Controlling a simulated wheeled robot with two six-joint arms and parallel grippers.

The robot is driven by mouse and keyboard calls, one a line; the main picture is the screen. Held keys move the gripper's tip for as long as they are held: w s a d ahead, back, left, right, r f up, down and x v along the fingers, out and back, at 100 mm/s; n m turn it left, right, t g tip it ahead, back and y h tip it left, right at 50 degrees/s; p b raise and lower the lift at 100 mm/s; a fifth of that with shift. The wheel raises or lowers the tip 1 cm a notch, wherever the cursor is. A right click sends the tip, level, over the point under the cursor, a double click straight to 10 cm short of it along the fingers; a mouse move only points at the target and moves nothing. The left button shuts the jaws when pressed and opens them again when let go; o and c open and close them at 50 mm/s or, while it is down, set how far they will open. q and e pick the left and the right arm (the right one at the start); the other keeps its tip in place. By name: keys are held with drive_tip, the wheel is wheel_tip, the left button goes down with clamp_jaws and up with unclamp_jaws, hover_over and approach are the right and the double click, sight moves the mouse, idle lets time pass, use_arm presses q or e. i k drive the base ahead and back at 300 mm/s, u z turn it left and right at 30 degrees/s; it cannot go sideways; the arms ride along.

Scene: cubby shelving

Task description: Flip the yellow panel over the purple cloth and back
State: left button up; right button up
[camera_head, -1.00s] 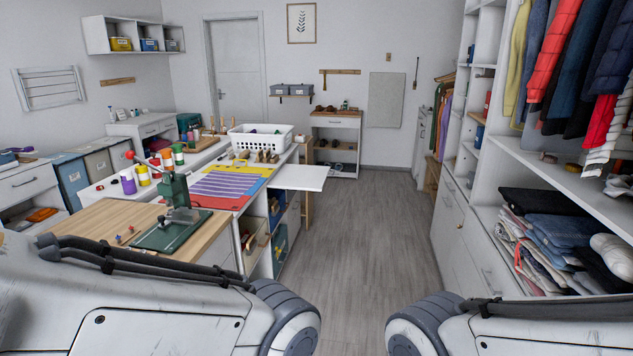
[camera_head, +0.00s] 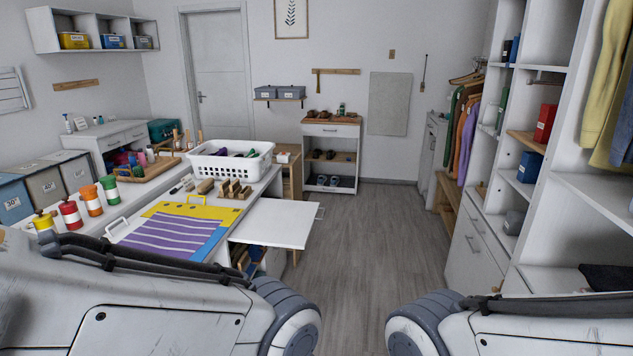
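The purple cloth (camera_head: 165,236), with thin pale stripes, lies flat on the white worktop to the left of the aisle. A blue strip (camera_head: 207,244) lies along the right side of the cloth. Another pale loop stands at the cloth's left edge. Both my arms show at the bottom of the view, but neither gripper is in view. Nothing of mine touches the panel or cloth.
A white side leaf (camera_head: 274,223) sticks out from the worktop into the aisle. A white basket (camera_head: 230,160) and wooden blocks (camera_head: 234,189) stand behind the panel. Several coloured bottles (camera_head: 92,200) line the left. The grey floor (camera_head: 350,240) is clear; shelving stands right.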

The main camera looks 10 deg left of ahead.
sight(228, 216)
drive_tip(key=i, duration=2.65)
drive_tip(key=u, duration=2.2)
